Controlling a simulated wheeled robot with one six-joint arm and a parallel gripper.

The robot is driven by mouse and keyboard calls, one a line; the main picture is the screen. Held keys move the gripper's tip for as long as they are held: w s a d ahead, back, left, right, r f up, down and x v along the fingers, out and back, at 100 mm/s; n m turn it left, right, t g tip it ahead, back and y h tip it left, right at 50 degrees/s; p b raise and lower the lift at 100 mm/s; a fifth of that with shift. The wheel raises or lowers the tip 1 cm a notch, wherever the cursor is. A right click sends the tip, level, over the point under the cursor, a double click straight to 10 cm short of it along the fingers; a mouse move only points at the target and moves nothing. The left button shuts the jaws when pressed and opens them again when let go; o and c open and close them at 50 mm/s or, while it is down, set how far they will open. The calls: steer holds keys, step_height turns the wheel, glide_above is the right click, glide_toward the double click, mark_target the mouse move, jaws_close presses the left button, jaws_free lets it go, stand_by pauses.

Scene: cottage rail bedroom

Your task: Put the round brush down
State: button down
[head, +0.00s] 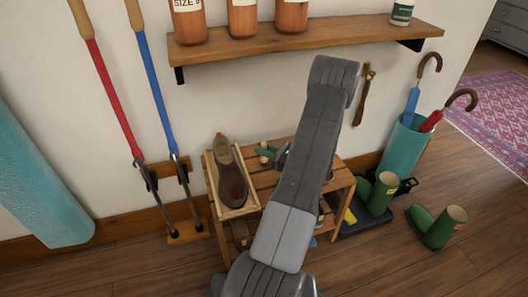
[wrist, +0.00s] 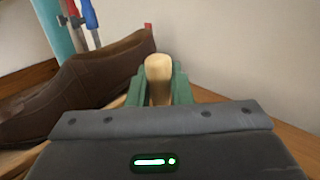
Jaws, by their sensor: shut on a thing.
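My gripper (wrist: 160,90) has green fingers, shut on the round brush (wrist: 159,68). Only a pale, rounded wooden end of the brush shows between the fingers in the wrist view; its bristles are hidden. In the head view my gripper (head: 267,154) is low over the slatted wooden bench (head: 287,154), just right of the shoe tray and partly behind my arm. A small pale bit of the brush (head: 264,159) shows there. I cannot tell whether the brush touches the bench.
A brown shoe (head: 230,172) in a wooden tray (head: 210,172) is close on the left. A wall shelf (head: 330,34) with bottles hangs above. Green boots (head: 378,192) and a teal umbrella stand (head: 402,150) are at the right. Long-handled tools lean on the left.

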steer(key=shift+f, duration=0.2)
steer(key=c, duration=1.3)
jaws_free()
steer(key=shift+r, duration=0.1)
steer(key=shift+r, duration=0.15)
steer(key=p+v, duration=0.2)
steer(key=v, duration=1)
